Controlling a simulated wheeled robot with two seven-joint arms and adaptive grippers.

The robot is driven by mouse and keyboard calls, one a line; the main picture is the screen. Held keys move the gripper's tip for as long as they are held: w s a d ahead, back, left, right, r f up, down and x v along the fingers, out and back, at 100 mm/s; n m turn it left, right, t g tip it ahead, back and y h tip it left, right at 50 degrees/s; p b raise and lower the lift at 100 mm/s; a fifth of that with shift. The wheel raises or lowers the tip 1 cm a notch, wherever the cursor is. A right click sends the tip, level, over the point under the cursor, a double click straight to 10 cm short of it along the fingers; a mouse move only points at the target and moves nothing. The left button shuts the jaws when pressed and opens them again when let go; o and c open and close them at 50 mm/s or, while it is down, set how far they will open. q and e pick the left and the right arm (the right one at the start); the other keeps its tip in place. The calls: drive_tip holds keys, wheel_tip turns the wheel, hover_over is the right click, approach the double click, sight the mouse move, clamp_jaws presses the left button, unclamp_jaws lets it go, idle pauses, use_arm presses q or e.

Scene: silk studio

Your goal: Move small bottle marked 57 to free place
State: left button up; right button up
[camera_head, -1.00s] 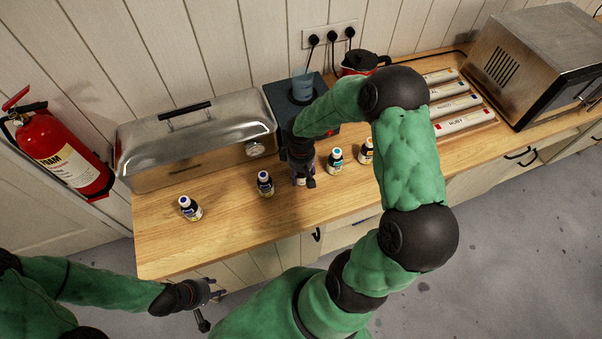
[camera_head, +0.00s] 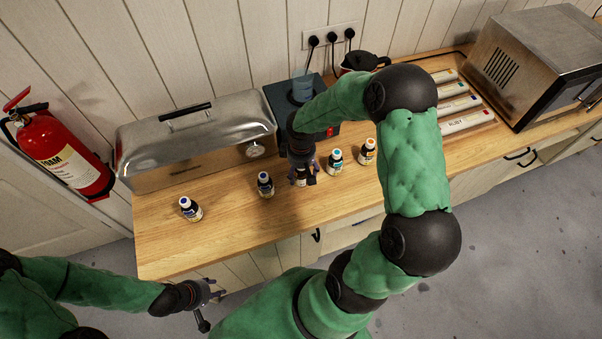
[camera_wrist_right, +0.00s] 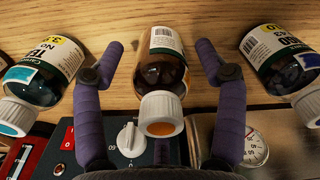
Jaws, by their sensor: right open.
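My right gripper (camera_head: 303,178) points down over the worktop, around a small dark bottle. In the right wrist view that bottle (camera_wrist_right: 164,72) has a white cap with an orange top and stands between the two open purple fingers (camera_wrist_right: 163,65), with gaps on both sides. Its number is not readable. A teal-capped bottle (camera_wrist_right: 40,70) is to the left there, and a blue-labelled bottle that seems marked 43 (camera_wrist_right: 285,62) is to the right. I cannot make out 57 on any bottle. My left gripper (camera_head: 210,308) hangs in front of the counter, away from the bottles; its jaw state is unclear.
Other bottles stand along the wooden counter (camera_head: 235,222): blue-capped at far left (camera_head: 190,208) and orange-capped at right (camera_head: 367,151). Behind are a steel box (camera_head: 195,140), a dark device with a knob (camera_wrist_right: 128,140), and a rack with labelled strips (camera_head: 465,122).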

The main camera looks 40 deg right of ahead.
use_arm(q)
drive_tip(key=shift+r+p, duration=0.4)
drive_tip(key=shift+r, duration=0.1)
use_arm(e)
wheel_tip(320, 180, up, 10)
drive_tip(key=shift+f, duration=0.15)
use_arm(q)
drive_tip(key=shift+r, duration=0.1)
